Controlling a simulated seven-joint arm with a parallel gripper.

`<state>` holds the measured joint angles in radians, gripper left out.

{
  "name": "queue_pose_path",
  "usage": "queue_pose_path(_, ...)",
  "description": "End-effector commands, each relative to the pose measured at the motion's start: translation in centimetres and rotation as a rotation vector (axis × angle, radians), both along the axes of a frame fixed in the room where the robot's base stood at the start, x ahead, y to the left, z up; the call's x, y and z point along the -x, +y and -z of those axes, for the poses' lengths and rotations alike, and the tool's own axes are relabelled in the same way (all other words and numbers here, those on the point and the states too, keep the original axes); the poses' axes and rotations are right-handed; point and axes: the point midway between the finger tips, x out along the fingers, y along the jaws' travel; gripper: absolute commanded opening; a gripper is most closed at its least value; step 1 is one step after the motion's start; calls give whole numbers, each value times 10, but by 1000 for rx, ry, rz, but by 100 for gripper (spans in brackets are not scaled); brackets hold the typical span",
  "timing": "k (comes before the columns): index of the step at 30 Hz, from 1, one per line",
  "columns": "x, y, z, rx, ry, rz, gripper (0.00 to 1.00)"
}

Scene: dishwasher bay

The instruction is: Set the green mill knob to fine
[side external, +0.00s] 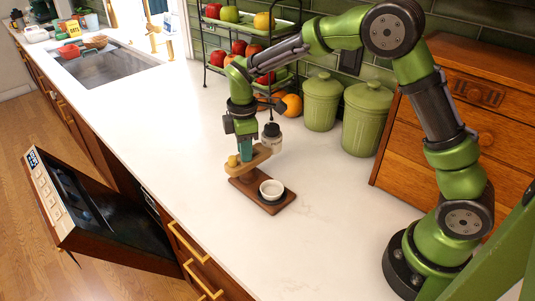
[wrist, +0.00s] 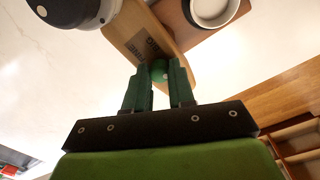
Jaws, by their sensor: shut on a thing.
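The mill stands on the counter in the side view, with a tan wooden body (side external: 255,160), a dark wooden base (side external: 276,208) and a white cup (side external: 271,189) on the base. A clear jar with a dark lid (side external: 271,136) sits at its top. My gripper (wrist: 160,78) is shut on the green knob, one finger on each side. In the side view my gripper (side external: 245,150) points down and hides the knob.
Two green canisters (side external: 367,118) and a tiered fruit rack (side external: 250,45) stand behind the mill. Wooden drawers (side external: 490,110) are at the right. The dishwasher door (side external: 100,215) hangs open below the counter edge. The counter in front of and left of the mill is clear.

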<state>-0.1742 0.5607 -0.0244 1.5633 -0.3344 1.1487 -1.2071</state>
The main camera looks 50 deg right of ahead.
Motion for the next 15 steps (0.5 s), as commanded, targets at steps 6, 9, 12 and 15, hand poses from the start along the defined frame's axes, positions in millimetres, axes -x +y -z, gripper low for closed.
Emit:
queue_pose_path(6,0,1,0,0,0,203,0)
queue_pose_path(9,0,1,-1,0,0,298,0)
queue_pose_path(12,-1,1,-1,-1,-1,394,0)
queue_pose_path(15,-1,2,-1,-2,-1,488,0)
